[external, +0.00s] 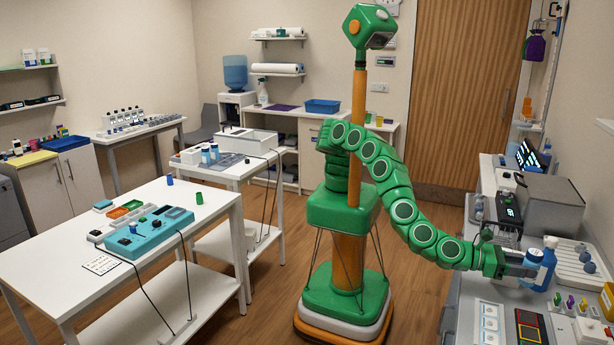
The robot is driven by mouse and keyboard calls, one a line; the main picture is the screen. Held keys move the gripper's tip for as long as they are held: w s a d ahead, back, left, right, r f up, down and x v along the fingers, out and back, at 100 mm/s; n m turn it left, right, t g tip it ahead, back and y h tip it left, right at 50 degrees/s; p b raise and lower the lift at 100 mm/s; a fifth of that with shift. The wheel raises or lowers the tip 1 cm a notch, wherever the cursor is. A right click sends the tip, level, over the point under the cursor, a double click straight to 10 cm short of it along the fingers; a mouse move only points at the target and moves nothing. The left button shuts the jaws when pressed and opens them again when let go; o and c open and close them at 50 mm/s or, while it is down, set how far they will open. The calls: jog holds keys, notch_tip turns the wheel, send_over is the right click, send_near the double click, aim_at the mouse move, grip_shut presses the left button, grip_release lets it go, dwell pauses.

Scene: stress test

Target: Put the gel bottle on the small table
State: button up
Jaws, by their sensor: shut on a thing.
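My gripper (525,264) is at the right, over the right-hand counter, shut on a blue bottle with a white cap (547,268), which I take to be the gel bottle. The bottle looks upright; I cannot tell whether its base touches the counter. Two white tables stand to the left of my body: a nearer, larger one (60,240) and a smaller one behind it (238,178). The smaller one seems to be the small table. It carries white boxes, small blue-capped bottles and a grey mat; parts of its top look bare.
The right counter (468,300) is crowded with a grey metal box (540,200), a bottle rack and trays near my gripper. The nearer table holds a teal device (150,232) and small cups. Cables hang from both tables. Wooden floor is open around my base.

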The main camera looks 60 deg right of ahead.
jog(key=shift+f, duration=3.6)
jog(key=shift+f, duration=0.1)
jog(key=o, duration=1.2)
jog(key=shift+w+a, duration=0.15)
jog(key=shift+w, duration=0.4)
jog(key=shift+w+a+r, duration=0.1)
jog(key=shift+w, duration=1.4)
jog(key=shift+w+a+r, duration=0.1)
jog(key=shift+w, duration=1.4)
jog(key=shift+o, duration=0.5)
jog(key=shift+w, duration=0.2)
